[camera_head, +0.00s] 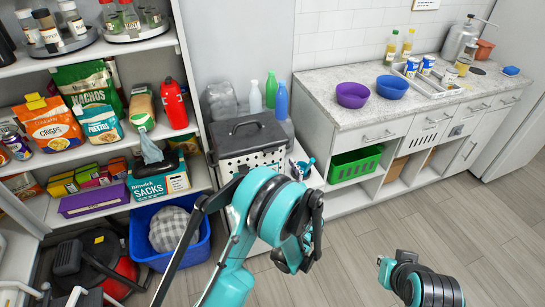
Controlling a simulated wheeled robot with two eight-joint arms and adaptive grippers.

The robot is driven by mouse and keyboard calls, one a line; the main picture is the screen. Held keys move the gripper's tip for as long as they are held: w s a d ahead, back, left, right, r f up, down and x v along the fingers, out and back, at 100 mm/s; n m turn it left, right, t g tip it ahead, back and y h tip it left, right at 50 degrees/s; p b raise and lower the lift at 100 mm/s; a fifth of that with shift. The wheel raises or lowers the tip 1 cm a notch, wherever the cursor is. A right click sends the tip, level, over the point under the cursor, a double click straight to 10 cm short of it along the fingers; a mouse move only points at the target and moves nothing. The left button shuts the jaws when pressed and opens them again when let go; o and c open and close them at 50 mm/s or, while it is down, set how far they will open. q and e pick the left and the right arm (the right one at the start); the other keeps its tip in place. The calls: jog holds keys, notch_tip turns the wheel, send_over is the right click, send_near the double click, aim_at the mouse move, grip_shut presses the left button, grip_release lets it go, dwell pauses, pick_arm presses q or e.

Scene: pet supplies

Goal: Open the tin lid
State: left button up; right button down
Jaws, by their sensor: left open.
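The tin is most likely the box with a dark grey lid and top handle (248,136) and a pale, dark-patterned body (243,166). It stands left of centre, beside the shelf, and its lid looks closed. My left arm's large teal and black joint rises in front and hides its lower right part. Beyond that joint, a small teal and dark part that looks like my left gripper (303,168) shows just right of the tin. It appears open and apart from the lid; its fingers are mostly hidden. My right arm shows at the lower right, without clear fingers.
A shelf with snack bags and a red bottle (173,104) stands at left. Blue and green bottles (270,90) are behind the tin. A blue tub (140,238) is on the floor. The counter (335,100) at right carries a purple bowl (352,95) and a blue bowl (392,87).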

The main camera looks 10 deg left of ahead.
pick_arm(q)
jog(key=b+x, duration=0.2)
jog(key=x, duration=0.5)
jog(key=shift+w, duration=0.3)
jog(key=shift+a, duration=0.15)
jog(key=shift+c, duration=0.3)
